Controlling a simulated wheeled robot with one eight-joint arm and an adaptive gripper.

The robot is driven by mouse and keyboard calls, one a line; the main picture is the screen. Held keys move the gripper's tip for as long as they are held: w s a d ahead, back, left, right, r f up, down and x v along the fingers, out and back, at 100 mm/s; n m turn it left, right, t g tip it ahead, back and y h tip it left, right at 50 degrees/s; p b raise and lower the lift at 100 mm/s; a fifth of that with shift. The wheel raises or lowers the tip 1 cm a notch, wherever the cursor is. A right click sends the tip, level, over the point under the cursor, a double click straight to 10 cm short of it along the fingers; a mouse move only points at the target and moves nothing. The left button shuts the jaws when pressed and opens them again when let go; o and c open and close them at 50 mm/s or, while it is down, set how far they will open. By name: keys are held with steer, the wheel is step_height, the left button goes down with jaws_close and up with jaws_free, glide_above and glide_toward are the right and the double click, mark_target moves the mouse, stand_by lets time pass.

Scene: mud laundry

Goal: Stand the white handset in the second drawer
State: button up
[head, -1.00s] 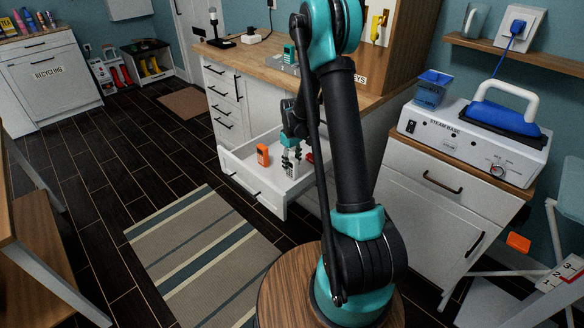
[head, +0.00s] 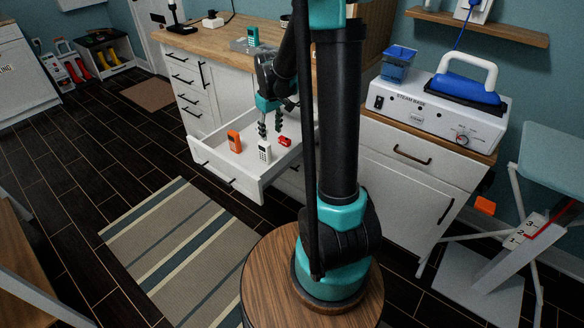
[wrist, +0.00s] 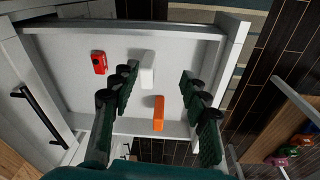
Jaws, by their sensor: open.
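The white handset (head: 264,151) stands upright on the floor of the open white drawer (head: 226,178), apart from the drawer walls. In the wrist view, the handset (wrist: 147,74) shows from above, nearer the left finger. My gripper (head: 270,132) is open and empty just above and behind the handset; its fingers (wrist: 158,86) are spread wide in the wrist view. I see no contact between fingers and handset.
A teal handset (head: 252,36) stands on the wooden counter. A steam base (head: 437,115) sits on the right cabinet.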

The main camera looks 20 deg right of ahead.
steer(key=s+d+m+t, duration=0.1)
steer(key=s+m, duration=0.1)
steer(key=s, duration=0.9)
steer(key=s+d+f+m+t, duration=0.1)
steer(key=s+m+t, duration=0.1)
steer(key=s, duration=0.9)
steer(key=shift+s+d+m, duration=0.2)
steer(key=shift+m, duration=0.4)
